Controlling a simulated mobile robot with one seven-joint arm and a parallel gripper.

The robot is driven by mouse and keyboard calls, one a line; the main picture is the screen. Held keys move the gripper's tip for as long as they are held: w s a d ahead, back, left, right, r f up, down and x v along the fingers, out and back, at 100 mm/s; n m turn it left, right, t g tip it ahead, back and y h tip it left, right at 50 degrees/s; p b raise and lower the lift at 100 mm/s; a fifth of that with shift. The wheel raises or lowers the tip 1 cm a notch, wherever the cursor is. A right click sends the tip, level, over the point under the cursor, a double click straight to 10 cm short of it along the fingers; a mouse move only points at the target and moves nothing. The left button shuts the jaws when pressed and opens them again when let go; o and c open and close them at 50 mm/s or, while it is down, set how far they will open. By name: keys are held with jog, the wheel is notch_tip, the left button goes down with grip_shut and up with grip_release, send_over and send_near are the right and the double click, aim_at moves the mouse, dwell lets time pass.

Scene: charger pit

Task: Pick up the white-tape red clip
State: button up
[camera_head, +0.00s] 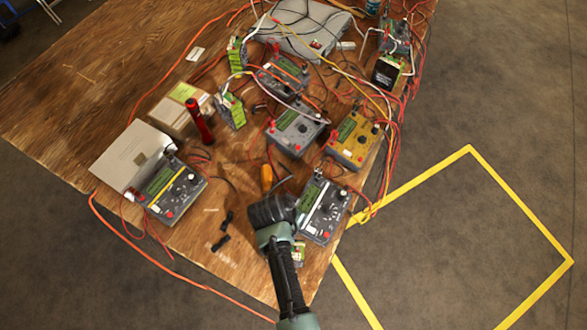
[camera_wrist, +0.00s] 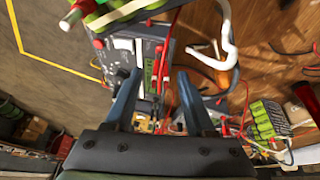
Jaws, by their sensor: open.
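I cannot single out the white-tape red clip for certain. In the wrist view a small red piece with white beside it (camera_wrist: 72,16) shows at the upper left edge, close to the camera and partly cut off. Thin red leads (camera_wrist: 166,60) run down beside a grey meter (camera_wrist: 148,58). My gripper (camera_wrist: 158,88) is open, with its two fingers apart and nothing seen held between them. In the head view my gripper (camera_head: 274,210) is over the near part of the table, just left of the grey meter (camera_head: 324,210); its fingertips are hard to make out.
The wooden table (camera_head: 80,100) is crowded with meters and tangled cables toward the back. An orange-handled screwdriver (camera_head: 267,177), a red cylinder (camera_head: 199,120) and black clips (camera_head: 223,230) lie nearby. A yellow floor outline (camera_head: 520,203) is at the right. The table's left part is mostly clear.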

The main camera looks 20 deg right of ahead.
grip_shut()
notch_tip(320, 180, up, 10)
jog(key=shift+r, duration=0.1)
dwell(0.7)
